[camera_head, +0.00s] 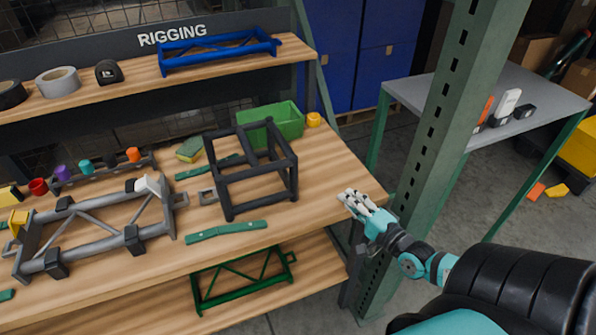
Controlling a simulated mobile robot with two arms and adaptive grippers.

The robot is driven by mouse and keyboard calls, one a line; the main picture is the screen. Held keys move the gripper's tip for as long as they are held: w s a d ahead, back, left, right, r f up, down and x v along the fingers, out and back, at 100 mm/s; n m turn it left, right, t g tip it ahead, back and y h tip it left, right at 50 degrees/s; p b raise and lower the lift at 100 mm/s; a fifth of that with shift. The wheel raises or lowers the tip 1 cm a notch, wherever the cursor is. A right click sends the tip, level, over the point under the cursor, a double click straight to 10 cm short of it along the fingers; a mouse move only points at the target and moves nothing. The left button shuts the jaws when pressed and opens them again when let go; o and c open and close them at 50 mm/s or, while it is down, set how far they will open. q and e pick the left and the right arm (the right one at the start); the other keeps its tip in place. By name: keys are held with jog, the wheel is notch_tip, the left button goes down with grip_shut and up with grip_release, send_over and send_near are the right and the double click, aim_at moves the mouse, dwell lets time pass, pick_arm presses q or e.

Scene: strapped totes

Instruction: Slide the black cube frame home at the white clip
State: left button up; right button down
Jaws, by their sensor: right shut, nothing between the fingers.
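The black cube frame (289,182) stands upright on the wooden bench, right of the grey truss (95,252). The white clip (149,184) sits at the truss's upper right corner. My left gripper is not in view.
A green bin (287,121) stands behind the cube frame, beside an orange cup (314,120). A green strip (227,231) lies in front. A green upright post (437,130) rises just right of my right gripper. Bare bench lies between gripper and frame.

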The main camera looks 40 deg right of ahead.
jog(key=w, duration=1.5)
jog(key=shift+w, duration=0.35)
jog(key=a+p, duration=0.1)
jog(key=a, duration=0.1)
jog(key=shift+w+a, duration=0.15)
jog(key=shift+a, duration=0.15)
jog(key=shift+a+p, duration=0.3)
jog(key=shift+a, duration=0.3)
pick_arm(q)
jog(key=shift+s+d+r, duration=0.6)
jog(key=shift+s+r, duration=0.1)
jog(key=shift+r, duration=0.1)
pick_arm(e)
jog(key=shift+w, duration=0.1)
jog(key=shift+f, duration=0.1)
